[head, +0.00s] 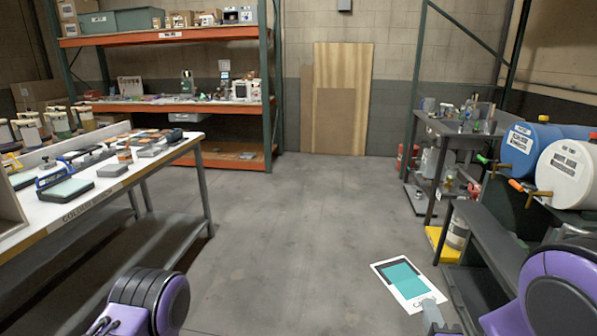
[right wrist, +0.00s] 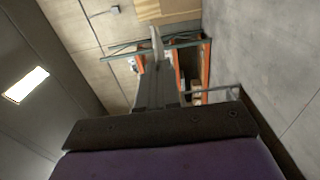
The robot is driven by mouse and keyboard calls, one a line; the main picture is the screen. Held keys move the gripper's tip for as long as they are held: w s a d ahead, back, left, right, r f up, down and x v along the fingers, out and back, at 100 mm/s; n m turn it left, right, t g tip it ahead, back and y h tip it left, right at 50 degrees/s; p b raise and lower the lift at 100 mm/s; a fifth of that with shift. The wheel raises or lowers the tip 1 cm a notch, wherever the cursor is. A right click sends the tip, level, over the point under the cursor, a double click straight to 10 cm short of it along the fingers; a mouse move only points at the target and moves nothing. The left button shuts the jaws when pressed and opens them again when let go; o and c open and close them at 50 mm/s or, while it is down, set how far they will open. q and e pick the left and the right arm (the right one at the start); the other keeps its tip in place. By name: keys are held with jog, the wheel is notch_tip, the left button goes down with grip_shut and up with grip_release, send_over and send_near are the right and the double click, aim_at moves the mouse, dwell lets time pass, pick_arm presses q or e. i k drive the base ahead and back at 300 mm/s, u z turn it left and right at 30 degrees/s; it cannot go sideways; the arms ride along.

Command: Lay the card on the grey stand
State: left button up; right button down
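The card (head: 402,281), white with a teal panel and a dark band, is at the lower right of the head view, held out above the floor. My right gripper (head: 430,306) is at its lower corner and appears shut on it. In the right wrist view the gripper's fingers (right wrist: 156,75) are together, with a thin pale edge at their tips that looks like the card seen edge-on. Several grey blocks lie on the white table; I cannot tell for sure which is the grey stand. One small grey block (head: 113,170) lies near the table's front edge. My left gripper is out of view.
A dark bench with blue (head: 545,140) and white (head: 567,175) drums stands at right. Orange shelving (head: 165,107) is at the back. The middle floor is clear.

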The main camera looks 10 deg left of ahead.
aim_at(114, 167)
jog(key=u, duration=0.1)
jog(key=i, duration=1.8)
jog(key=u, duration=1.5)
jog(key=i, duration=1)
jog(key=u, duration=1.05)
